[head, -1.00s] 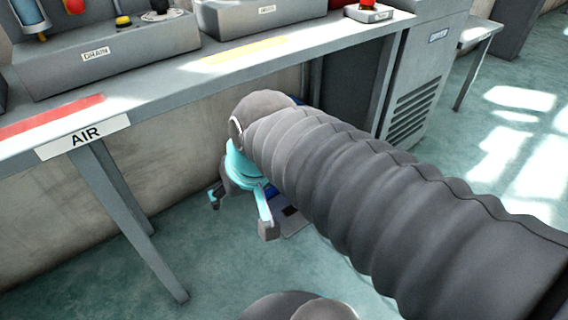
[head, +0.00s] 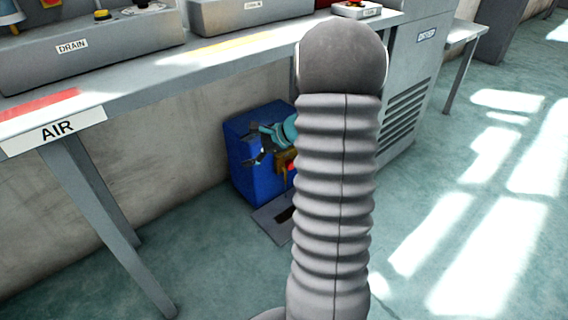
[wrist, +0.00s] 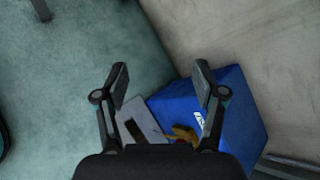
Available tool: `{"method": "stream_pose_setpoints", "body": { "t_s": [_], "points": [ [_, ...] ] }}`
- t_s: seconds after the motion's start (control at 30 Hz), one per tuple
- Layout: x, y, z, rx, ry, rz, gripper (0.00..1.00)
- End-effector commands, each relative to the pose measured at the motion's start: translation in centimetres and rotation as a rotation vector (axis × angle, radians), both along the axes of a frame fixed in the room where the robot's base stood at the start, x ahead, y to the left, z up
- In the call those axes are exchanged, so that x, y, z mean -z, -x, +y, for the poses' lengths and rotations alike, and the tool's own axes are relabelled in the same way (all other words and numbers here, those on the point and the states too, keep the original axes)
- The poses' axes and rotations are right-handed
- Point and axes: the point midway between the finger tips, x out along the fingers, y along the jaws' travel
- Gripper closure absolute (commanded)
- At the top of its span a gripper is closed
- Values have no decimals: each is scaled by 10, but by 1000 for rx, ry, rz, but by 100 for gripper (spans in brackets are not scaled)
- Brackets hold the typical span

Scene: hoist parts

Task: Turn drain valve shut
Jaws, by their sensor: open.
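My gripper (head: 256,146) is open and empty below the bench, in front of a blue box (head: 242,178) on the floor. A yellow-brown fitting (head: 284,162) with a red part shows just behind and below my gripper. In the wrist view my gripper's fingers (wrist: 160,74) are spread wide, and the yellow fitting (wrist: 183,132) lies between them near the palm, beside the blue box (wrist: 240,110). My gripper's body hides part of the fitting. I cannot tell whether this fitting is the drain valve or how its handle is turned.
The bench (head: 130,82) runs above, with a grey box labelled DRAIN (head: 120,55) and an AIR label (head: 55,130) on its edge. A flat grey plate (head: 272,222) lies before the blue box. A vented cabinet (head: 408,105) stands right. Floor at right is clear.

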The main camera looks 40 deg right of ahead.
Motion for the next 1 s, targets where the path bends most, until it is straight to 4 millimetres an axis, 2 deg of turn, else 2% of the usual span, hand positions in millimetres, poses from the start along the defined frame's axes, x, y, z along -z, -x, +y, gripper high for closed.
{"method": "stream_pose_setpoints", "body": {
  "t_s": [0.03, 0.2, 0.4, 0.5, 0.6, 0.77, 0.87, 1.0],
  "points": [
    [24, -6, -25, 80, -60, 11, 30],
    [88, -19, -106, 356, -254, 20, 30],
    [167, -9, -195, 658, -447, 13, 30],
    [197, 0, -226, 767, -515, 5, 30],
    [217, 8, -246, 841, -559, -2, 30],
    [231, 11, -259, 889, -586, -8, 30],
    [235, 4, -259, 890, -588, -7, 30],
    [243, -17, -257, 889, -588, -7, 30]
  ]
}}
